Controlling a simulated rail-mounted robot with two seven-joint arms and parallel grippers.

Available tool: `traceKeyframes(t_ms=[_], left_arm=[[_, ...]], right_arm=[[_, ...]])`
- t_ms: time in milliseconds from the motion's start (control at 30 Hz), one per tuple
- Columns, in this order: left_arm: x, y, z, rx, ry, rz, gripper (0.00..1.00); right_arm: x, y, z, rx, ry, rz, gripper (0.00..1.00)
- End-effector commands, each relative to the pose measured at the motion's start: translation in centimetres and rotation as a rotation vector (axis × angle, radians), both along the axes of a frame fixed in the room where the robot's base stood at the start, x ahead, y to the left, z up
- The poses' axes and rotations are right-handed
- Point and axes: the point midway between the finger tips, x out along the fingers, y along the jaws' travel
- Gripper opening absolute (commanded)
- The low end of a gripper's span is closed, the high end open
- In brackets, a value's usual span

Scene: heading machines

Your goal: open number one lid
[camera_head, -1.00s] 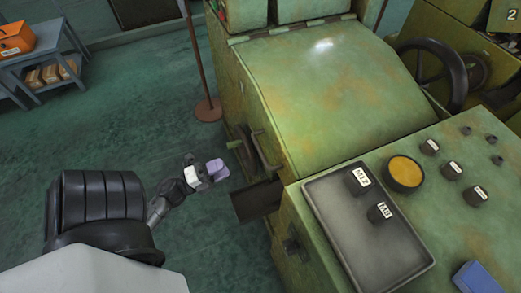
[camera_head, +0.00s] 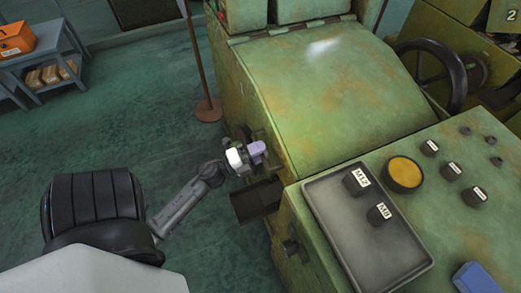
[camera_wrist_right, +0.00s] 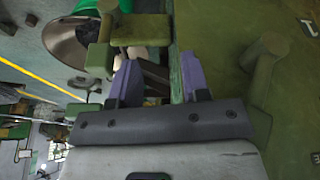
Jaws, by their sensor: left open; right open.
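The machine's broad sloped green lid (camera_head: 325,95) is down, with worn orange patches. No number shows on it. A bracket or handle on the lid's left side is partly hidden behind my left gripper (camera_head: 259,149). That gripper, with pale purple fingers, is open at the lid's left edge. Whether it touches the handle cannot be told. In the right wrist view my right gripper (camera_wrist_right: 160,82) is open, its purple fingers on either side of a dark bar (camera_wrist_right: 154,72) beside green machine parts. It does not show in the head view.
A control panel (camera_head: 455,235) with a yellow button (camera_head: 404,173) and black knobs is at the lower right. A grey tray (camera_head: 350,240) lies on it. A thin post (camera_head: 208,108) stands left of the machine. A handwheel (camera_head: 432,75) is at the right.

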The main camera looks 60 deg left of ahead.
Motion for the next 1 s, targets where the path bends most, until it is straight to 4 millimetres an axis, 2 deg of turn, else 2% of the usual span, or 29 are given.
traceKeyframes(t_ms=[367, 800, 1000], left_arm=[[0.37, 0.0, 0.06, 0.001, 0.001, 0.001, 0.42], [0.34, -0.01, 0.07, 0.001, 0.0, 0.001, 0.01], [0.34, -0.01, 0.07, 0.001, 0.0, 0.001, 0.0]], right_arm=[[0.0, 0.16, 0.0, 0.005, 0.001, -0.004, 0.43], [-0.01, 0.0, -0.01, 0.0, 0.001, 0.0, 0.43], [-0.01, -0.15, -0.02, -0.005, 0.0, 0.004, 0.43]])
